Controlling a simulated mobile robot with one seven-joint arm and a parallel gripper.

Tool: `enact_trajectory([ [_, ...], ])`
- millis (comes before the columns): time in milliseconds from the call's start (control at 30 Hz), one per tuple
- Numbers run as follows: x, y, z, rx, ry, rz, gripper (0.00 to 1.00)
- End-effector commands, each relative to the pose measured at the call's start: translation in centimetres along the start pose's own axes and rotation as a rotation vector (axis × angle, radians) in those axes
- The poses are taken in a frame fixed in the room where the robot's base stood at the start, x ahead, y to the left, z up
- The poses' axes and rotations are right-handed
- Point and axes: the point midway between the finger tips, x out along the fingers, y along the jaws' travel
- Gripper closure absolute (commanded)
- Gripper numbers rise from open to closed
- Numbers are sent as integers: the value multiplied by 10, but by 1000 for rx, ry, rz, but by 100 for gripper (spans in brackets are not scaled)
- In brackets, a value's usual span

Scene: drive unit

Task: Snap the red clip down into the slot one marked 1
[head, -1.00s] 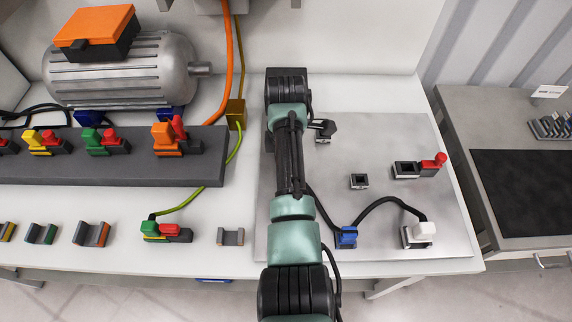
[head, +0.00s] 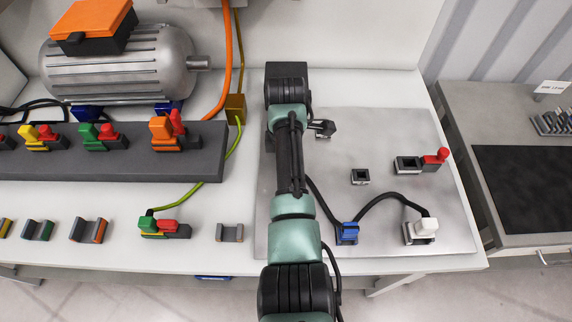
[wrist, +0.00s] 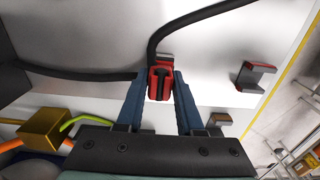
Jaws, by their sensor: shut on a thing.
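In the wrist view, my gripper (wrist: 160,96) has its two blue-grey fingers on either side of a red clip (wrist: 152,84) with a dark middle, and it is shut on it. A black cable rises from just behind the clip. A small grey piece shows at the clip's far edge; I cannot tell whether they touch. To the right is a dark U-shaped slot (wrist: 246,77) with a red side, apart from the clip. In the head view my arm hides the gripper and the held clip. No number 1 is readable on any slot.
The head view shows a metal plate (head: 300,245) bearing a small black socket (head: 360,177), a blue plug (head: 347,232) and a white plug (head: 425,228). Left are a grey rail (head: 100,178) with coloured clips, a motor (head: 120,68) and an empty grey holder (head: 229,232).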

Motion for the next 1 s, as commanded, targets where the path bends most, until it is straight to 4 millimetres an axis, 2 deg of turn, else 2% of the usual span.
enact_trajectory([
  [167,4,-1,0,0,0,-2,100],
  [200,4,-1,0,0,0,-2,59],
  [367,4,-1,0,0,0,-2,30],
  [667,2,0,0,0,0,-1,29],
  [767,-4,0,0,0,0,1,29],
  [867,-18,1,0,0,0,4,29],
  [1000,-48,1,0,1,1,5,29],
])
